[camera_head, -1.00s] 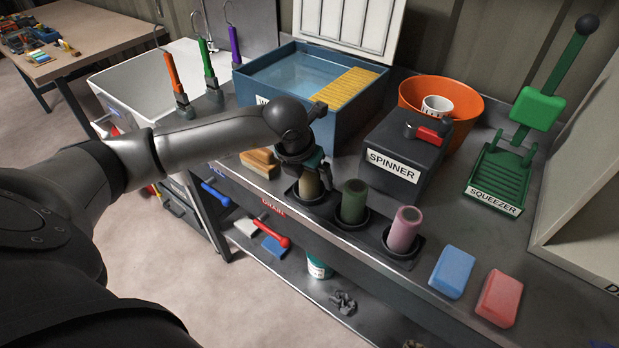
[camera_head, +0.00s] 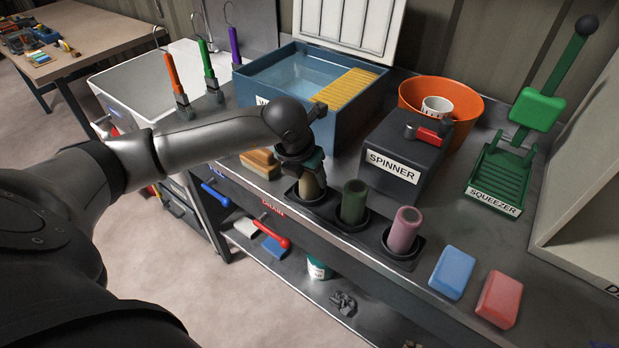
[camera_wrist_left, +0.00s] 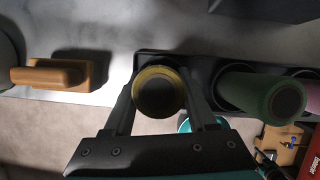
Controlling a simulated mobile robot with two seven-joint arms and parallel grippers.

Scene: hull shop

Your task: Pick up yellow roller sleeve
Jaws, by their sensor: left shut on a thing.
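The yellow roller sleeve (camera_head: 310,187) stands upright in the left cup of the black holder (camera_head: 345,220), its top partly hidden by my gripper in the head view. In the left wrist view the sleeve (camera_wrist_left: 158,92) shows end-on as a dull yellow ring with a dark middle. My left gripper (camera_head: 304,172) is over it, pointing down, with one finger on each side. It is shut on the sleeve, which still sits in its cup. The fingers also show in the left wrist view (camera_wrist_left: 160,110). My right gripper is not in view.
A green sleeve (camera_head: 353,202) and a pink sleeve (camera_head: 403,230) stand in the other cups, close by on the right. A wooden-handled brush (camera_head: 261,163) lies to the left. The blue water tub (camera_head: 352,128) and the spinner box (camera_head: 398,165) stand behind.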

